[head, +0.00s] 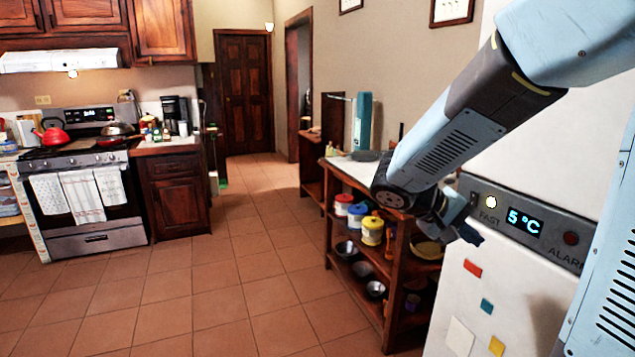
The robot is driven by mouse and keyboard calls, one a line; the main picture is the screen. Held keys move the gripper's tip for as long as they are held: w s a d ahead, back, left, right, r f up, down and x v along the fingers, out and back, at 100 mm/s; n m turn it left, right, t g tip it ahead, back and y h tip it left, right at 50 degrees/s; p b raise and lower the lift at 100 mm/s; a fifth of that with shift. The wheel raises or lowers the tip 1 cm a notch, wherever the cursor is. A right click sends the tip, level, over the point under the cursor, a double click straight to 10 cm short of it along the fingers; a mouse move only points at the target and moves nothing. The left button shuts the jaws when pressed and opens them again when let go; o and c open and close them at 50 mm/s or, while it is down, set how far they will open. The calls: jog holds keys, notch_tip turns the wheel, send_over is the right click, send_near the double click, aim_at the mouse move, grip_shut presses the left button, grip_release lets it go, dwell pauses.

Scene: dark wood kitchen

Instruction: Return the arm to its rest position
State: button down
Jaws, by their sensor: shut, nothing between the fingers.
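My arm reaches in from the upper right, in front of the white fridge (462,300). My gripper (474,238) is at the arm's lower end, by the fridge's grey control panel (548,228). It is small and dark here, with its fingers together and nothing seen in it. It overlaps the panel's left end in the picture; I cannot tell whether it touches.
A wooden shelf unit (345,232) with several tins and bowls stands left of the fridge, partly behind my arm. The stove (95,235), a dark cabinet (178,195) and a red kettle (50,133) are at the left. The tiled floor (235,290) between is clear.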

jog(key=s+a+r+t+y, duration=0.2)
jog(key=s+a+r+y, duration=0.1)
jog(key=s+y, duration=0.2)
jog(key=s+a+r+m+t+y, duration=0.1)
jog(key=s+a+r+t+y, duration=0.2)
jog(key=s, duration=0.5)
jog(key=shift+a+r+y, duration=0.15)
jog(key=shift+a+y, duration=0.35)
jog(key=shift+y, duration=0.9)
